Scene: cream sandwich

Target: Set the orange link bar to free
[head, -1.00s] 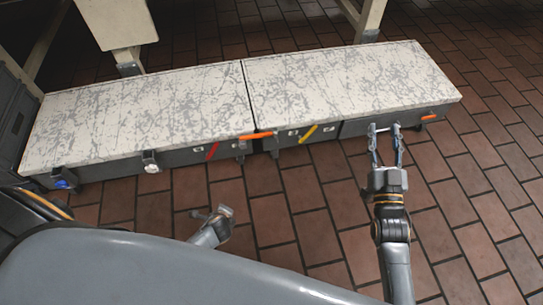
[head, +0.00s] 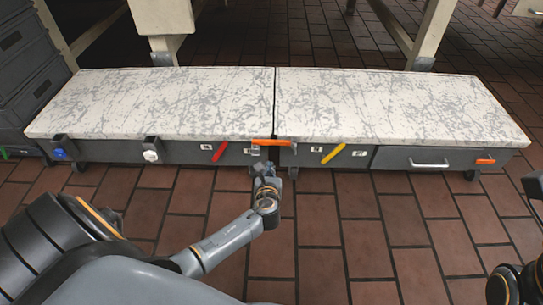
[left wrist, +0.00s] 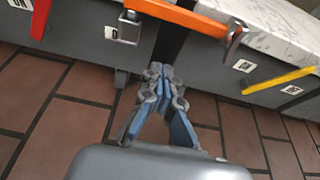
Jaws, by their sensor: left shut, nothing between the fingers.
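The orange link bar (head: 275,142) lies level across the gap between the two bench halves, on their front faces. In the left wrist view the orange link bar (left wrist: 180,16) crosses the top of the picture, and its right end sits on a metal bracket. My left gripper (head: 264,172) is just below the bar, in front of the gap. In the left wrist view my left gripper (left wrist: 160,74) has its fingers together and empty, apart from the bar. My right gripper is not seen; only dark arm parts show at the right edge.
A red lever (head: 220,151) is left of the bar and a yellow lever (head: 333,153) is right of it. A blue knob (head: 60,153) and a white knob (head: 151,155) are further left. A drawer handle (head: 429,163) and an orange bar (head: 485,161) are at right. Tiled floor lies in front.

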